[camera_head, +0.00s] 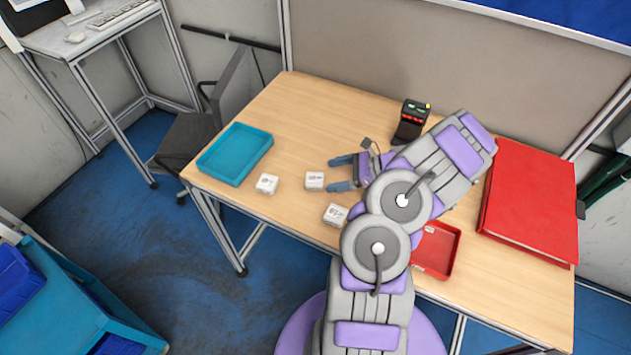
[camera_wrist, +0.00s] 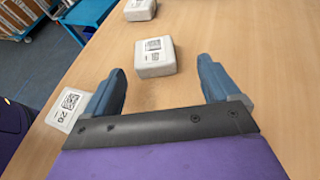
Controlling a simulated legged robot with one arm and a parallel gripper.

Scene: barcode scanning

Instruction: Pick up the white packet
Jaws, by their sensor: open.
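Several white packets with printed codes lie on the wooden table. In the head view one packet (camera_head: 267,184) is on the left, one (camera_head: 315,180) is in the middle just left of my gripper (camera_head: 343,173), and one (camera_head: 335,214) is nearer the front beside my arm. In the wrist view the middle packet (camera_wrist: 154,58) lies ahead, between the lines of the two blue fingers. My gripper (camera_wrist: 162,78) is open and empty, with the fingers pointing at that packet and short of it. Another packet (camera_wrist: 67,107) is left of the left finger, and one (camera_wrist: 140,9) is farther off.
A teal tray (camera_head: 205,165) stands at the table's left end. A black scanner (camera_head: 411,121) stands behind my gripper. A red tray (camera_head: 456,252) is partly hidden by my arm, and a large red box (camera_head: 532,200) is at the right. The partition wall (camera_head: 400,60) bounds the back.

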